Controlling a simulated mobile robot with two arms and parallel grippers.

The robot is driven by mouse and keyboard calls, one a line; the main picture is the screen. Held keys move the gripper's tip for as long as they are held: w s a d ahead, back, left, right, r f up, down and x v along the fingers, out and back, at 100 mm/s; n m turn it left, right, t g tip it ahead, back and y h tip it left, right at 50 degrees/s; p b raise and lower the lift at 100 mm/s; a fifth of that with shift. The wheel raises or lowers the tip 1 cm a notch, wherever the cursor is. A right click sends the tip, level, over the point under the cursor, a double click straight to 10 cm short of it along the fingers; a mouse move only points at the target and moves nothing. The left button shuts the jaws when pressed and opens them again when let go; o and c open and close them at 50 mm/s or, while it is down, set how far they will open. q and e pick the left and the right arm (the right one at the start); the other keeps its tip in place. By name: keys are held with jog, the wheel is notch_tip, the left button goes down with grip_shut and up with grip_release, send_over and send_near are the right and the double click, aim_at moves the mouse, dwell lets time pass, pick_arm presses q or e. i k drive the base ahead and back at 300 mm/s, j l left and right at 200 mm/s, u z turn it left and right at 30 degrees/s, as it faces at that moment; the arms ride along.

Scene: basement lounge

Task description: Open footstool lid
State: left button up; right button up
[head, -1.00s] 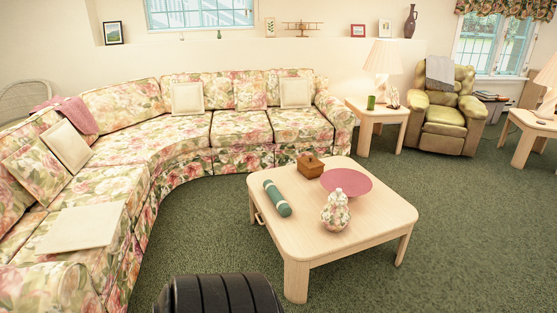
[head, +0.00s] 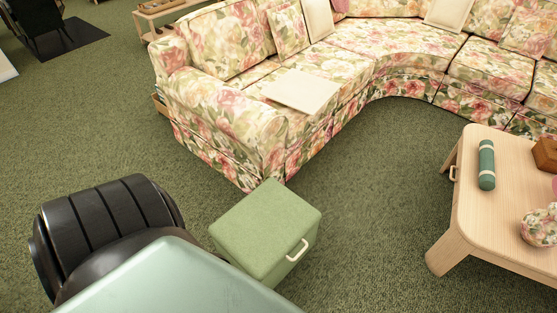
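A green footstool (head: 268,230) stands on the carpet in the lower middle of the head view, close to the near end of the floral sofa. Its lid (head: 266,217) is flat and lies shut on top. A pale handle (head: 297,250) is on the footstool's side facing right and toward me. The footstool's lower left part is hidden behind parts of my own body. Neither of my grippers is in view.
A wooden coffee table (head: 497,225) stands at the right. Carpet (head: 375,190) is free between table and footstool, and at the left.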

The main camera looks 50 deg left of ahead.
aim_at(260, 232)
jog(key=u, duration=1.2)
